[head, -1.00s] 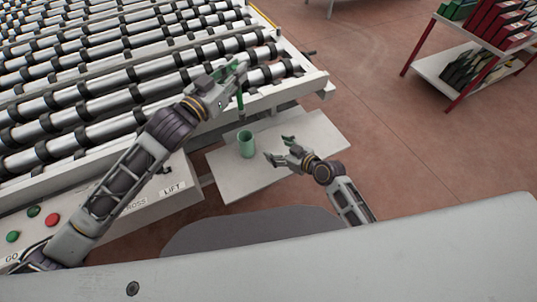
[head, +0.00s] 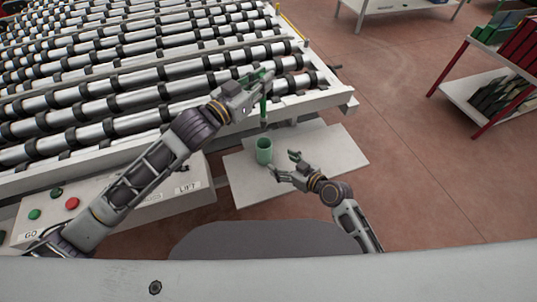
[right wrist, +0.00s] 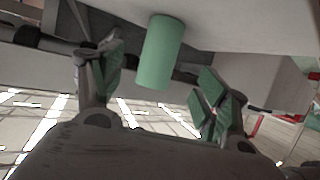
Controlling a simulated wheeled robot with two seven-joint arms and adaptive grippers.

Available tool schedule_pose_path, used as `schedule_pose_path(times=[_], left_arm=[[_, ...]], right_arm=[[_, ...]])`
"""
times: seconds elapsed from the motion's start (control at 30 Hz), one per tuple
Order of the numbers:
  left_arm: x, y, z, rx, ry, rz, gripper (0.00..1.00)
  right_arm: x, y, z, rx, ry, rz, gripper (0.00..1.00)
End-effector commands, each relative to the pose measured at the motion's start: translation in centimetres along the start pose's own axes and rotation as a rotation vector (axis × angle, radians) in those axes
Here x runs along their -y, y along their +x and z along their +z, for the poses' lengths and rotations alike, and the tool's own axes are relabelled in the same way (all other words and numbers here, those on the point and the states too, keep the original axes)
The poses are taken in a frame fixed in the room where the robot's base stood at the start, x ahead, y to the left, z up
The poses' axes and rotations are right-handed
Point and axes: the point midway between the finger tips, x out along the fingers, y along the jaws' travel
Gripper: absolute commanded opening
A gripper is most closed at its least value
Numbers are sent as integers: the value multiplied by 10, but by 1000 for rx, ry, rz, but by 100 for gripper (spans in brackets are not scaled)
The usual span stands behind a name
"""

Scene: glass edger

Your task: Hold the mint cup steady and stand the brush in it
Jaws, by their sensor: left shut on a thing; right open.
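The mint cup (head: 264,151) stands upright on a pale shelf (head: 330,155) in front of the roller bed. My left gripper (head: 264,80) is shut on the brush (head: 263,108), whose green handle points down with a dark lower end. The brush hangs upright above and just behind the cup, apart from it. My right gripper (head: 281,164) is open beside the cup, at its right and front. In the right wrist view the cup (right wrist: 160,52) appears between the two spread fingers, with gaps on both sides.
The roller bed (head: 130,85) fills the left and back, its frame edge close behind the shelf. A control panel (head: 120,208) with buttons is at the left. A red-framed rack (head: 490,95) stands at the far right. The shelf's right part is bare.

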Motion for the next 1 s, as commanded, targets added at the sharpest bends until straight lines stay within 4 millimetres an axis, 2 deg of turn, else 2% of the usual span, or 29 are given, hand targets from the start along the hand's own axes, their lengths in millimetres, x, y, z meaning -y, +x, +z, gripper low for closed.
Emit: schedule_pose_path(times=[1.0], left_arm=[[0,0,0,0,0,0,0]], right_arm=[[0,96,0,0,1,0,74]])
